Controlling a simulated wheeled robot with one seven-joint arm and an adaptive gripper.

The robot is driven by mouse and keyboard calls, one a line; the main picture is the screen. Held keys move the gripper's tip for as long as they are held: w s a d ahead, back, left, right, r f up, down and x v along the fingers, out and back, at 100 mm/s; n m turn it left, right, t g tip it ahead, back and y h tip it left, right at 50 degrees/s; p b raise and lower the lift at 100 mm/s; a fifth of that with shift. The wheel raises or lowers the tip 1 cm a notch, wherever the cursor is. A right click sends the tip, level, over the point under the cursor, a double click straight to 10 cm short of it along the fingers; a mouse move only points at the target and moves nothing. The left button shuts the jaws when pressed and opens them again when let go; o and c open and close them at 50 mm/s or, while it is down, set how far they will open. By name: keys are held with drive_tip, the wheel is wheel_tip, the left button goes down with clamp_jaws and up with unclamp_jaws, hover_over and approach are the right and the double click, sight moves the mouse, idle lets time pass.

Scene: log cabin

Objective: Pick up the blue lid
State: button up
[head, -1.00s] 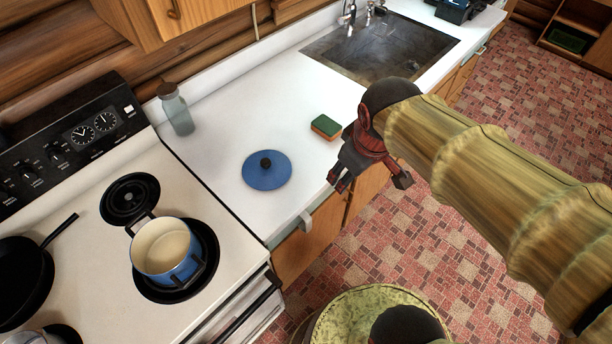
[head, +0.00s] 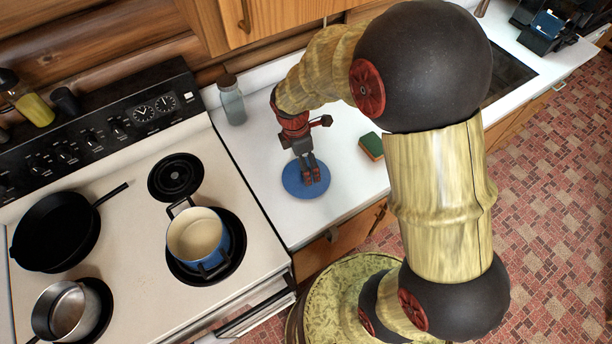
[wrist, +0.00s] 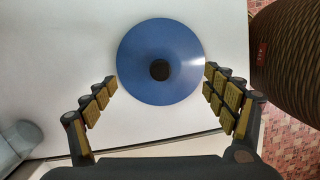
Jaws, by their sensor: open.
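The blue lid (head: 292,184) lies flat on the white counter, right of the stove. It is round with a black knob in its middle. In the wrist view the whole lid (wrist: 140,62) shows, just beyond and between my fingertips. My gripper (head: 311,178) points down over the lid and hides part of it in the head view. In the wrist view my gripper (wrist: 160,84) has its two fingers spread wide and nothing between them. I cannot tell exactly how high the fingertips are above the lid.
A green and orange sponge (head: 371,146) lies right of the lid. A glass bottle (head: 232,104) stands at the back of the counter by the stove. On the stove are a blue pot (head: 196,238), a black skillet (head: 52,232) and a steel saucepan (head: 66,310).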

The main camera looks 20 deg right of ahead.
drive_tip(key=f, duration=0.3)
drive_tip(key=f+b, duration=0.1)
drive_tip(key=f, duration=0.1)
drive_tip(key=shift+d, duration=0.3)
drive_tip(key=shift+r, duration=0.1)
drive_tip(key=shift+c, duration=0.2)
drive_tip(key=shift+s, duration=0.15)
drive_tip(key=c, duration=1.9)
drive_tip(key=shift+c, duration=0.3)
